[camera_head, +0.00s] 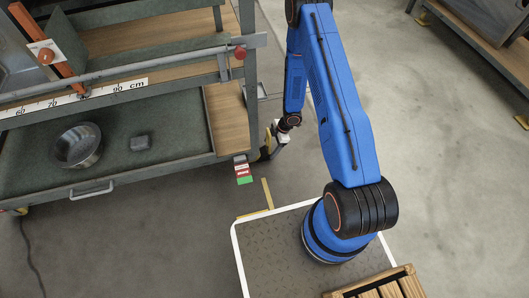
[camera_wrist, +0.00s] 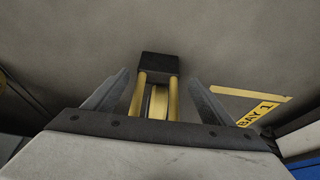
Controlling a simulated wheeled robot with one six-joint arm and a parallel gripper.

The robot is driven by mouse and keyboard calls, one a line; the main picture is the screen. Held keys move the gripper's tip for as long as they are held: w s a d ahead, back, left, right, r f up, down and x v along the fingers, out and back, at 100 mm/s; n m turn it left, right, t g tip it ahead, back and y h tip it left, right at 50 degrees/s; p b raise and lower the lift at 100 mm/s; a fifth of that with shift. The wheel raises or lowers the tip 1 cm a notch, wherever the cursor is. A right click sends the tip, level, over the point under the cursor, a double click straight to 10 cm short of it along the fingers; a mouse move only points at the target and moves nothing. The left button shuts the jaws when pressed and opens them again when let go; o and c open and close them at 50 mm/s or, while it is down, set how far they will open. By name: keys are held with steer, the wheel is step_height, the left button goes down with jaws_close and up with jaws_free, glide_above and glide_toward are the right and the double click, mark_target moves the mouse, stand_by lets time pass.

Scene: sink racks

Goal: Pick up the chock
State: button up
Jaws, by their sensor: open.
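A black block (camera_wrist: 160,65) that looks like the chock shows in the wrist view, just past the fingertips and centred between them. Two yellow bars with a pale yellow piece between them run from it towards my gripper; I cannot tell whether they belong to the block. My gripper (camera_wrist: 157,88) is open, with one grey finger on each side of the bars and apart from them. In the head view my gripper (camera_head: 278,131) is low beside the cart's right front corner. The chock is too small and covered to make out there.
The cart (camera_head: 240,125) stands close on the left of my gripper. On its lower shelf are a metal bowl (camera_head: 78,146) and a small dark block (camera_head: 141,142). A yellow floor marking reading BAY 1 (camera_wrist: 258,114) lies to the right. The floor (camera_head: 430,170) to the right is clear.

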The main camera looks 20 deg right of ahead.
mark_target(267, 151)
steer(key=x, duration=0.4)
steer(key=shift+w+a+f, duration=0.15)
steer(key=shift+f, duration=0.25)
jaws_close()
